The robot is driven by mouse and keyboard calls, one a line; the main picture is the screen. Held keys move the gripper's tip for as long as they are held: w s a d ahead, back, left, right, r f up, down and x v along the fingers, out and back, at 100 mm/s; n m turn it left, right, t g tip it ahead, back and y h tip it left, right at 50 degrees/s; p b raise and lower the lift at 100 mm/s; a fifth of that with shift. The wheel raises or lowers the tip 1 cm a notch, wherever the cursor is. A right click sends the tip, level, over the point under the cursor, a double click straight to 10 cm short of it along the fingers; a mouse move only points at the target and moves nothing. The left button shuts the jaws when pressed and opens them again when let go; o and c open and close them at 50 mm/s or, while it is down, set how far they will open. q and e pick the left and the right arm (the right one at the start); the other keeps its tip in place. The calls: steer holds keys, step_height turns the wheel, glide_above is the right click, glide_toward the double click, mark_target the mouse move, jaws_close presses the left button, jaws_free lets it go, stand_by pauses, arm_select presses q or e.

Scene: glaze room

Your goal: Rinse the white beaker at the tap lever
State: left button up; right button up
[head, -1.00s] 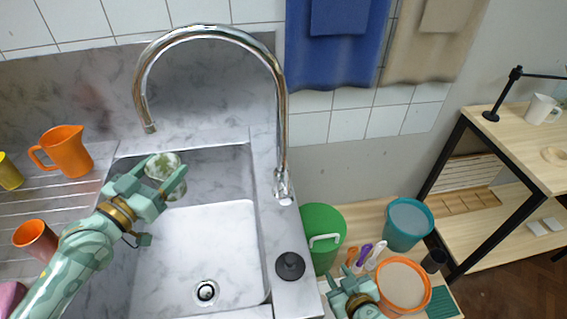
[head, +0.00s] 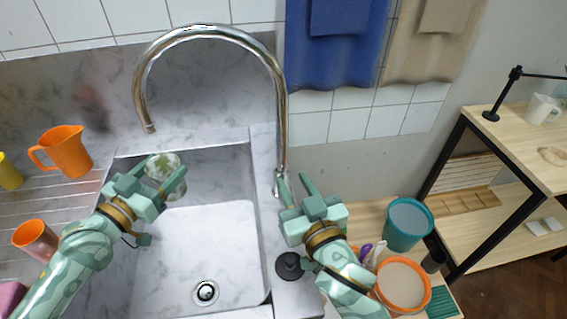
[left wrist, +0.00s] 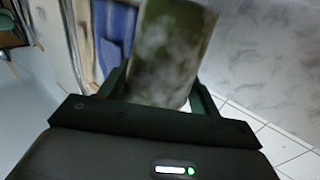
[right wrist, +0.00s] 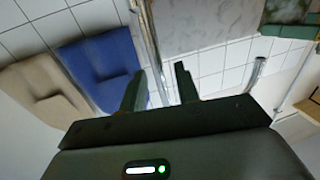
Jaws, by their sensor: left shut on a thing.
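The white beaker (head: 160,163), with green patches, is between the fingers of my left gripper (head: 164,176), above the sink's left side. It fills the space between the fingers in the left wrist view (left wrist: 172,55). The chrome tap's spout (head: 150,127) ends just above the beaker in the head view; I see no water. The tap lever (head: 278,178) is low on the tap column, partly hidden by my right gripper (head: 297,183). That gripper is open and empty with its fingertips beside the lever. Contact cannot be told. The right wrist view shows a chrome pipe (right wrist: 150,45) beyond the open fingers.
An orange jug (head: 66,152), an orange cup (head: 36,238) and a yellow cup (head: 9,172) are on the drainer at left. A black knob (head: 289,265) is on the sink's right rim. A teal bucket (head: 408,222) and orange bucket (head: 404,284) stand at right. The basin is clear.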

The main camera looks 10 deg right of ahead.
mark_target(288, 173)
steer(key=w, duration=0.3)
steer(key=w+a, duration=0.1)
steer(key=w, duration=0.2)
steer(key=shift+w+a, duration=0.15)
steer(key=shift+w, duration=0.05)
